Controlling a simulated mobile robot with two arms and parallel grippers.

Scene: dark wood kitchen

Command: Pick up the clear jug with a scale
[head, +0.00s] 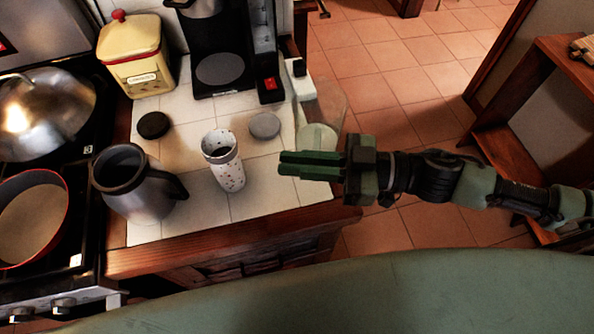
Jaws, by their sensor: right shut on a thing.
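The clear jug (328,108) is see-through and hard to make out. It shows at the right end of the tiled counter, just beyond my right gripper, with a pale round part low on it. My right gripper (283,165) reaches in from the right with its dark green fingers pointing left. It is shut on the jug, and its fingers hide the place of contact. I cannot tell whether the jug rests on the counter or is lifted. No scale marks can be made out. My left gripper is not in view.
A speckled cup (227,172) stands left of my right gripper, with a steel jug (136,192) farther left. A grey disc (264,126) and a black disc (153,125) lie on the tiles. A coffee machine (268,50) stands behind. Open floor lies right.

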